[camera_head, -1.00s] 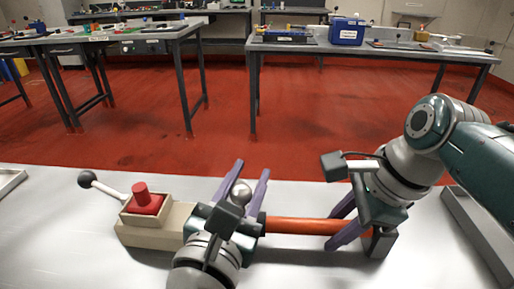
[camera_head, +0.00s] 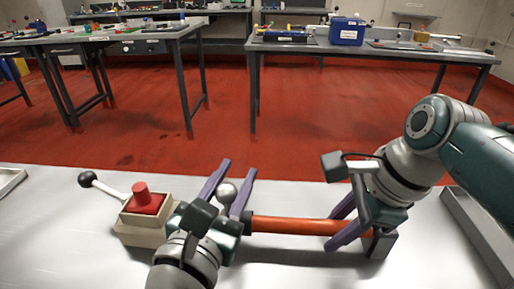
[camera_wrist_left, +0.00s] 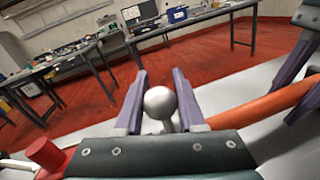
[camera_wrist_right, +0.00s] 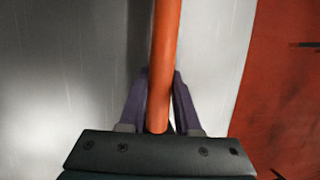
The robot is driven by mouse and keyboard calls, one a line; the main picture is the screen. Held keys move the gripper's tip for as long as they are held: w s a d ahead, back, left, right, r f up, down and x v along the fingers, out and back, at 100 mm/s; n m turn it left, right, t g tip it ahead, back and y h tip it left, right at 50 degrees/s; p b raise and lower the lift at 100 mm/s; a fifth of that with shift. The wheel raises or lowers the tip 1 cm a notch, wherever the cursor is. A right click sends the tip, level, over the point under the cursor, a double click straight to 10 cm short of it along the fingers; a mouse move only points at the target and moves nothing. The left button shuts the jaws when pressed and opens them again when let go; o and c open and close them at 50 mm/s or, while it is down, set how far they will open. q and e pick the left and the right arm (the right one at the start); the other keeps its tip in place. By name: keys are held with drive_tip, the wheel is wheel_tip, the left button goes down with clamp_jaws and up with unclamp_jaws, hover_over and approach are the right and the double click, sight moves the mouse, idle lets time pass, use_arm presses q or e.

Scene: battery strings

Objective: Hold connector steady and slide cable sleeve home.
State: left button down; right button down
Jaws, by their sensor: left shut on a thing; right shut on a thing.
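A beige connector block (camera_head: 138,234) with a red button (camera_head: 143,199) sits at the left on the bench. My left gripper (camera_head: 238,168) is just right of it, with its fingers on either side of a grey ball knob (camera_head: 227,193). The knob also shows in the left wrist view (camera_wrist_left: 160,103), its lower stem partly hidden. An orange cable (camera_head: 290,226) runs right from behind my left gripper to my right gripper (camera_head: 332,230). My right gripper is shut on the cable, which shows between its fingers in the right wrist view (camera_wrist_right: 163,60). The sleeve cannot be told apart.
A lever with a black ball (camera_head: 86,179) sticks out left of the block. A grey tray edge (camera_head: 478,230) stands at the right, and another tray (camera_head: 10,181) at the far left. The bench front is clear. Other tables stand behind across a red floor.

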use_arm(q)
drive_tip(key=shift+a, duration=1.4)
use_arm(e)
drive_tip(key=shift+s+d+f, duration=0.15)
drive_tip(key=shift+d, duration=0.05)
use_arm(q)
drive_tip(key=c, duration=0.5)
unclamp_jaws()
drive_tip(key=shift+r, duration=0.15)
wheel_tip(320, 180, up, 10)
drive_tip(key=shift+f, duration=0.1)
use_arm(e)
drive_tip(key=shift+f, duration=0.1)
